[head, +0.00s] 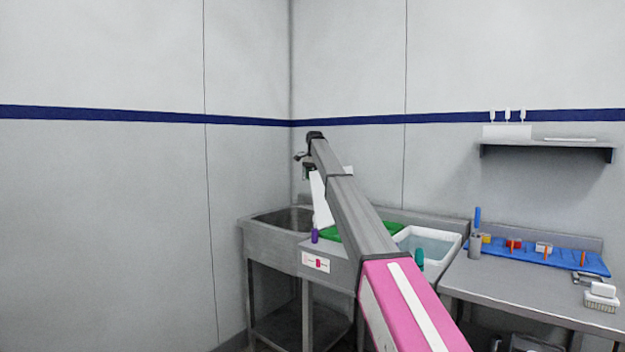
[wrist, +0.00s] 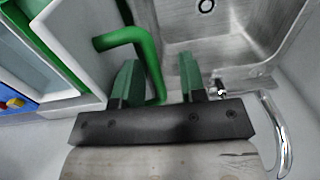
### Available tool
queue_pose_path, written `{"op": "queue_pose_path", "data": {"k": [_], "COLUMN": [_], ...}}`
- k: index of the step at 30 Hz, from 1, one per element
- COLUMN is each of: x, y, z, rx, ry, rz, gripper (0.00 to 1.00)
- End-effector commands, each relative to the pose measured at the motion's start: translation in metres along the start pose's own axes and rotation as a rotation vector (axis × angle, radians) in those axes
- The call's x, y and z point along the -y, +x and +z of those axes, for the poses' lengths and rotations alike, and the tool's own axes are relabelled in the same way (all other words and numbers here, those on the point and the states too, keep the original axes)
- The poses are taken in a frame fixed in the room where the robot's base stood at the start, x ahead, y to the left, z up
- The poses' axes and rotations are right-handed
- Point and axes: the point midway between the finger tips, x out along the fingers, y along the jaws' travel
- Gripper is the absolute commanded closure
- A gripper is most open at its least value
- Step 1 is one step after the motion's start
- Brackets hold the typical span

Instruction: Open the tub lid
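A white lid (head: 320,199) stands tilted up, steep, above a green-edged top (head: 345,232) beside the sink; my arm hides part of both. In the wrist view the pale lid (wrist: 85,38) has a bent green handle (wrist: 124,36) rising from it. My gripper (wrist: 161,75) has two green fingers, spread apart. The lower end of the handle runs down between them, close to the left finger and clear of the right one. I cannot tell whether it touches the left finger. In the head view my gripper is mostly hidden by my arm.
A steel sink (head: 281,220) is left of the lid. In the wrist view the sink (wrist: 230,38) lies behind the fingers, with a tap (wrist: 281,135) at the right. A white basin (head: 456,249) stands right of my arm. A blue mat (head: 563,262) with small items lies further right.

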Motion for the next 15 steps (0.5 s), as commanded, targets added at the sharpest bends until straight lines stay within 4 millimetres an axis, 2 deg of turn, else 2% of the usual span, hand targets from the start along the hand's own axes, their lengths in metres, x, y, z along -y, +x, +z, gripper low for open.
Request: {"op": "queue_pose_path", "data": {"k": [15], "x": [0.002], "y": [-0.088], "z": [0.000], "rx": [0.000], "ry": [0.000], "rz": [-0.002], "gripper": [0.62]}}
